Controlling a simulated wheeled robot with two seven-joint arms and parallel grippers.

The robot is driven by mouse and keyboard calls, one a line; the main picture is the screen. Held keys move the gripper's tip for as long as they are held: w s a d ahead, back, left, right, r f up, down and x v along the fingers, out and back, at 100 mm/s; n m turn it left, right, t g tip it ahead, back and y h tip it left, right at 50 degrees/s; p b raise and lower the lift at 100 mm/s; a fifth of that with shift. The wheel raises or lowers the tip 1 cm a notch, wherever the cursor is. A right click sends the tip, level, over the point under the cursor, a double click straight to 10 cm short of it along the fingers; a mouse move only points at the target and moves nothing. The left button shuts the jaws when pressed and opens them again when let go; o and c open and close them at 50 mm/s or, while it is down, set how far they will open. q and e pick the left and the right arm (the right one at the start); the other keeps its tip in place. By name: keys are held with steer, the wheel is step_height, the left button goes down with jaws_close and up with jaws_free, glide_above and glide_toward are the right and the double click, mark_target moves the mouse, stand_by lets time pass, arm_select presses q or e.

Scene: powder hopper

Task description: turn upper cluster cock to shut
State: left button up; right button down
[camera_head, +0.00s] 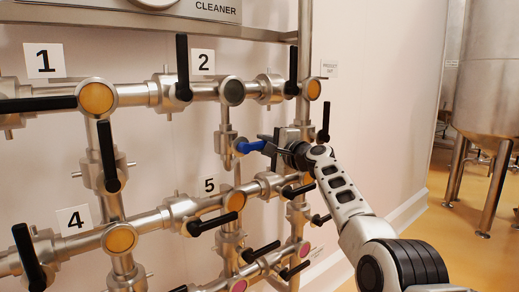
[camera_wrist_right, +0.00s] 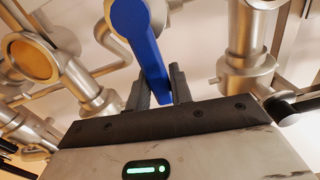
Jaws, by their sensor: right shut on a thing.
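A cock with a blue handle (camera_head: 250,147) sits on the vertical pipe below the dark-capped junction near label 2. Its handle points right, roughly level, from its valve body (camera_head: 227,145). My right gripper (camera_head: 268,146) comes in from the right and is shut on the handle's outer end. In the right wrist view the blue handle (camera_wrist_right: 137,35) runs down between the two dark fingers of my right gripper (camera_wrist_right: 161,90), which partly hide its end. My left gripper is not in view.
Black-handled cocks crowd the pipe rack, including one above (camera_head: 183,68), one upper right (camera_head: 293,70) and one close to my right wrist (camera_head: 326,120). A junction (camera_head: 231,91) lies above the blue handle. Open floor (camera_head: 455,235) and a steel tank (camera_head: 495,95) are at right.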

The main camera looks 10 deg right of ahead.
steer(key=shift+a+f+g, duration=0.15)
steer(key=shift+f+g, duration=0.15)
steer(key=shift+f, duration=0.45)
steer(key=c, duration=1.3)
jaws_free()
steer(key=shift+r, duration=0.15)
steer(key=shift+d, duration=0.2)
steer(key=shift+s+d, duration=0.1)
steer(key=b+v, duration=0.1)
steer(key=v, duration=1.4)
steer(key=shift+s, duration=0.35)
